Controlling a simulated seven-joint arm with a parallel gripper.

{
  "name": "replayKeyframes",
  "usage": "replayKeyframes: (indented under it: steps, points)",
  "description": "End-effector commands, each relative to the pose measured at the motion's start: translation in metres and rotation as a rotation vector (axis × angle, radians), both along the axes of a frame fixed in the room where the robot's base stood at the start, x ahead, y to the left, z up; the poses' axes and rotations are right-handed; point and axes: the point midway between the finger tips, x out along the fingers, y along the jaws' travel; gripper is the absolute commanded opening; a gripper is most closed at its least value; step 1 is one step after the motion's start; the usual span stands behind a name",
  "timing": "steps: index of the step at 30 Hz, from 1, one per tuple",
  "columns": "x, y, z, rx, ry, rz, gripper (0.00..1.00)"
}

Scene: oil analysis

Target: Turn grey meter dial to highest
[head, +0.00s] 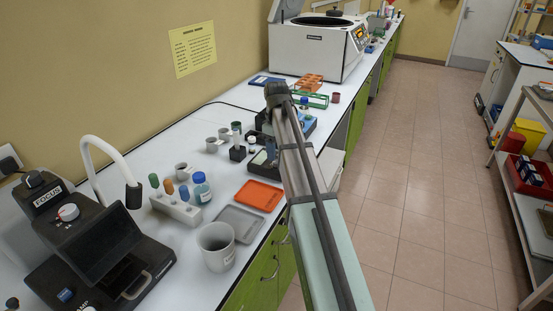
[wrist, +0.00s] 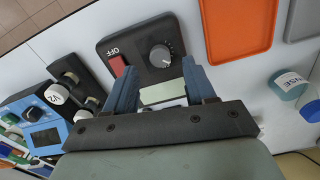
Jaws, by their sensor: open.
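In the wrist view, a dark grey meter (wrist: 141,43) lies on the white bench with a round grey dial (wrist: 160,56). The dial has a tick scale around it. A red switch (wrist: 118,66) marked OFF sits to its left, and a pale display panel (wrist: 163,92) lies below. My gripper (wrist: 160,72) is open, with its two blue fingers spread on either side of the dial and nothing between them in grip. Whether the fingers touch the meter cannot be told. In the head view my arm mostly hides the meter and gripper.
A blue meter (wrist: 45,137) with a dark dial and a black holder with a bottle marked V2 (wrist: 57,94) stand close on the left. An orange tray (wrist: 238,30) and a blue-capped bottle (wrist: 290,84) are on the right. A grey cup (head: 216,246) stands near the bench's front edge.

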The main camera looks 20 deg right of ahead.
Motion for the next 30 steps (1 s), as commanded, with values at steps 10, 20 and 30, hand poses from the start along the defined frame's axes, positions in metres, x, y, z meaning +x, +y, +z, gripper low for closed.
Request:
replayKeyframes:
  steps: [10, 20, 30]
  points:
    - [0.0, 0.0, -0.036, 0.0, 0.0, 0.0, 0.55]
    - [0.0, 0.0, -0.04, 0.0, 0.0, 0.0, 0.55]
    - [0.0, 0.0, -0.04, 0.0, 0.0, 0.0, 0.29]
